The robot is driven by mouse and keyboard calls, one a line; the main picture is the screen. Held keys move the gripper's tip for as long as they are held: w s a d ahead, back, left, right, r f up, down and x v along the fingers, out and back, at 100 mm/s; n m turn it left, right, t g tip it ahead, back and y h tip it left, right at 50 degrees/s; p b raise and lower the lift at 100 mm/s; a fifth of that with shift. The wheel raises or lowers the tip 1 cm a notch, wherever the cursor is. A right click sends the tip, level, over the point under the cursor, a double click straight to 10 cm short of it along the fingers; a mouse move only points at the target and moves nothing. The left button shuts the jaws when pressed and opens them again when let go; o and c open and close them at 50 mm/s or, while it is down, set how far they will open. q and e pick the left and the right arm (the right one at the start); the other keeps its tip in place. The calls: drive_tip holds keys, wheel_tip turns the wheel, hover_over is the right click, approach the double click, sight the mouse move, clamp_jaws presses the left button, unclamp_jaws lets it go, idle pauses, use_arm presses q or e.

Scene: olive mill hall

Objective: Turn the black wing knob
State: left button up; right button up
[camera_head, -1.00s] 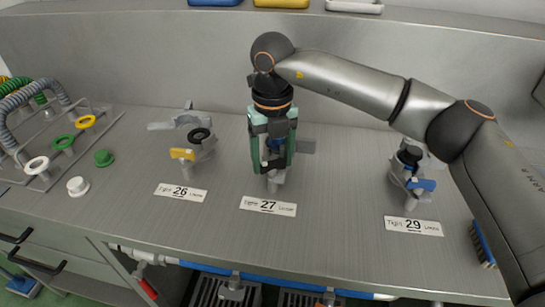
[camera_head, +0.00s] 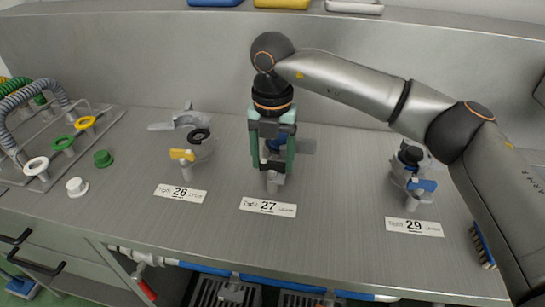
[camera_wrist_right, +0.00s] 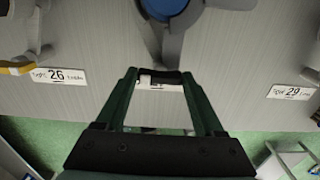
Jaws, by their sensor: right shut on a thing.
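My right gripper (camera_head: 272,165) points down over the middle fitting, behind the label 27 (camera_head: 268,206). Its two green fingers are shut on the black wing knob (camera_wrist_right: 160,76), which shows as a dark bar between the fingertips in the right wrist view. In the head view the fingers hide most of the knob. Below it a grey stub of the fitting (camera_head: 272,186) stands on the bench. A blue round part (camera_wrist_right: 165,8) of the same fitting shows at the top of the wrist view. My left gripper is not in view.
A fitting with a yellow lever (camera_head: 182,155) stands at label 26, and one with a blue lever (camera_head: 424,185) at label 29. A brush (camera_head: 482,246) lies at the right. The bench front is clear.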

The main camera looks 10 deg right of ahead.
sight(273, 162)
idle(0.3)
drive_tip(key=o, duration=1.4)
wheel_tip(273, 162, up, 13)
drive_tip(key=shift+f+p, duration=0.2)
drive_tip(key=shift+p, duration=0.2)
